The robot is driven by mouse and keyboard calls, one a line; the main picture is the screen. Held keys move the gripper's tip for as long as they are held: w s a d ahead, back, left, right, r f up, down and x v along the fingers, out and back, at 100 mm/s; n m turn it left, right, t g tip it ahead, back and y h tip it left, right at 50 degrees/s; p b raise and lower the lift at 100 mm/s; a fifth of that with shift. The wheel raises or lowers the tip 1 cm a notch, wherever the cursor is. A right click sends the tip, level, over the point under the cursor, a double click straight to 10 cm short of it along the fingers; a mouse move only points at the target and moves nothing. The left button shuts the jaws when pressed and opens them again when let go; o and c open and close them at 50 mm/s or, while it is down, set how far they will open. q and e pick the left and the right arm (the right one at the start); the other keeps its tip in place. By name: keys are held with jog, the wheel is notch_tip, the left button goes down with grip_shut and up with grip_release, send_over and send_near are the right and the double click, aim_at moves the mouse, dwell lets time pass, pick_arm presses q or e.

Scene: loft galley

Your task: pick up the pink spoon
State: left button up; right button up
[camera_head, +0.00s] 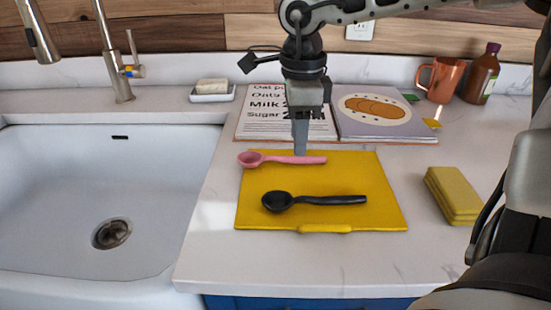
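The pink spoon (282,159) lies near the back edge of the yellow board (370,180), its bowl at the left and its handle pointing right. My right gripper (300,150) points down right at the spoon's handle. Its fingers line up one behind the other from this view, so I cannot tell whether they are open or shut, or whether they touch the handle. The spoon looks flat on the board. My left gripper is not in view.
A black spoon (315,200) lies in front on the same board. An open cookbook (385,118) is behind. Yellow sponges (453,194), a copper mug (440,80) and a brown bottle (481,74) stand right. A white sink (60,190) is left; a soap dish (212,96) is behind.

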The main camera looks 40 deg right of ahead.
aim_at(282, 160)
jog(key=f, duration=0.4)
jog(key=shift+d, duration=0.3)
grip_shut()
jog(key=shift+r, duration=0.1)
